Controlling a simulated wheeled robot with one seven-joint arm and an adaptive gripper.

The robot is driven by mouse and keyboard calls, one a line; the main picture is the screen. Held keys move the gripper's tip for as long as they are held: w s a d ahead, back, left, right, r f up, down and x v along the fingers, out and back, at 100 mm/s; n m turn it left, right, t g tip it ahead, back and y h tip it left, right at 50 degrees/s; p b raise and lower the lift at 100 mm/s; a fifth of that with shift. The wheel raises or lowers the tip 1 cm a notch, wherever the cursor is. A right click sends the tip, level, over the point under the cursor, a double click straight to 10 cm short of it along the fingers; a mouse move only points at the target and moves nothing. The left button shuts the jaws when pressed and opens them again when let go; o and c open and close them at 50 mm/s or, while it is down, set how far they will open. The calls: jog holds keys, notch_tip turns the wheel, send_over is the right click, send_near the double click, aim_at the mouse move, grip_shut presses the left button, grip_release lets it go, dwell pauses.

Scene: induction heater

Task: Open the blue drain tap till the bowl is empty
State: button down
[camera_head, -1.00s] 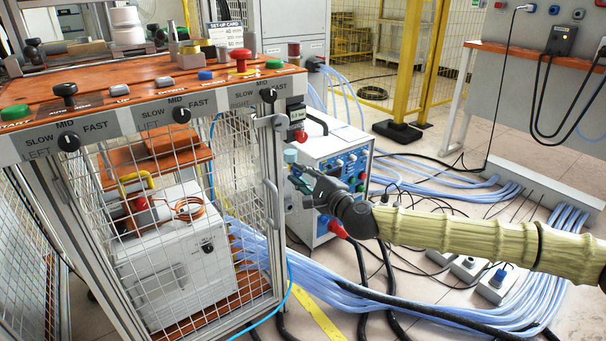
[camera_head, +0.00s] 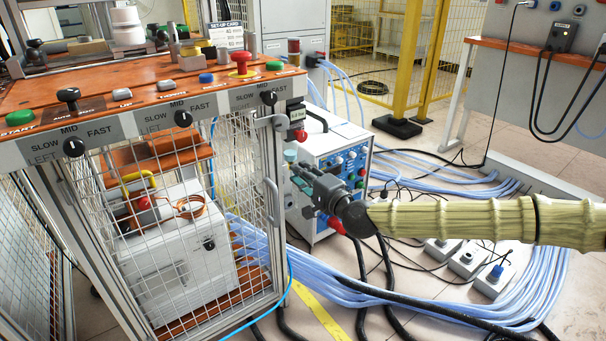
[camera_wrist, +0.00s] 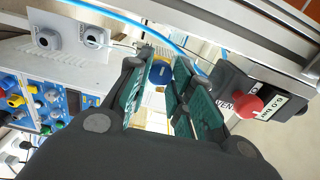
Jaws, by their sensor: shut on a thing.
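The blue tap (camera_wrist: 160,72) shows in the wrist view as a round blue piece between my fingertips. My gripper (camera_wrist: 163,68) is closed around it, with a dark green finger on each side. In the head view my gripper (camera_head: 297,178) is beside the right corner post of the caged bench, below the gauge unit. A small teal round piece (camera_head: 291,156) shows just above the fingers; I cannot tell if it is part of the bowl. The tap is hidden by my gripper there. Neither view shows the liquid level.
A red vent knob (camera_wrist: 249,106) and a 6.0 bar label sit right of the fingers. A blue hose (camera_wrist: 150,28) crosses above. A white power unit (camera_head: 335,165) stands behind my gripper. The wire cage (camera_head: 238,180) is at the left; hose bundles cover the floor.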

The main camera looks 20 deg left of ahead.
jog(key=shift+w, duration=0.1)
jog(key=c, duration=1.2)
grip_release()
jog(key=shift+d, duration=0.15)
jog(key=v, duration=1.2)
